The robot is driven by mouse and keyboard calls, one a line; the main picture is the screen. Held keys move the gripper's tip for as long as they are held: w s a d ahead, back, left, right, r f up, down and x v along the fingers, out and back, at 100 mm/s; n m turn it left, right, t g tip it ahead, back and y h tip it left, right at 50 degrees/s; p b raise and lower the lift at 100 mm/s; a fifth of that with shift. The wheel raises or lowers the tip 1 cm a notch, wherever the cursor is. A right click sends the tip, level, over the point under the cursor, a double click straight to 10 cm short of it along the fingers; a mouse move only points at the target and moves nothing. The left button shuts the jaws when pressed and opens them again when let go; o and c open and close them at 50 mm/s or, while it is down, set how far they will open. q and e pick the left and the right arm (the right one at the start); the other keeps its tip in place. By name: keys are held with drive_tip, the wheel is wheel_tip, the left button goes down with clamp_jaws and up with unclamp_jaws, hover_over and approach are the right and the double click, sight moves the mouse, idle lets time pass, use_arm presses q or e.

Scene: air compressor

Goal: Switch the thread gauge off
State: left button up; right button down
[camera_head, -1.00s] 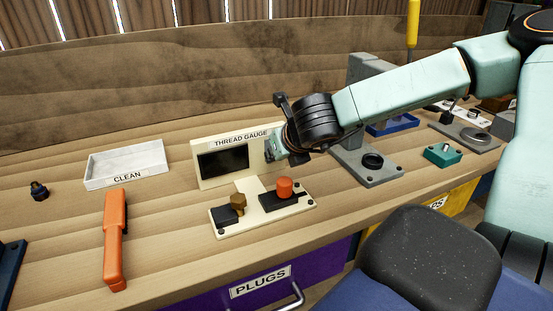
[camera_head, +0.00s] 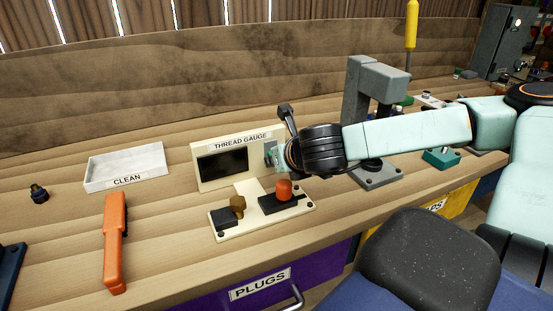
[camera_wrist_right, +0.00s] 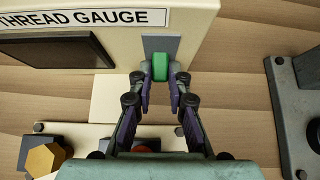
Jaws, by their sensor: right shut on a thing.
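The thread gauge (camera_head: 222,163) is a cream panel with a dark screen, standing on the bench near the middle of the head view. In the right wrist view its panel (camera_wrist_right: 200,17) carries a grey plate with a green switch (camera_wrist_right: 158,66) to the right of the screen. My right gripper (camera_wrist_right: 160,76) is shut on this green switch, one fingertip on each side. In the head view the right gripper (camera_head: 273,157) is at the gauge's right side, and the wrist partly hides that area. My left gripper is not in view.
In front of the gauge, its cream base holds a brass hex plug (camera_head: 237,205) and a red knob (camera_head: 284,189). A white CLEAN tray (camera_head: 126,166) and an orange tool (camera_head: 115,240) lie left. A grey press (camera_head: 362,90) stands right of the gauge.

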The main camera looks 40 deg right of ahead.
drive_tip(key=shift+s+a+f, duration=0.1)
drive_tip(key=shift+a+f, duration=0.05)
drive_tip(key=shift+f, duration=0.1)
drive_tip(key=c, duration=1.6)
unclamp_jaws()
drive_tip(key=shift+c, duration=0.2)
drive_tip(key=o, duration=0.4)
drive_tip(key=shift+r, duration=0.15)
drive_tip(key=shift+c, duration=0.2)
drive_tip(key=shift+r+g, duration=0.3)
drive_tip(key=shift+g, duration=0.3)
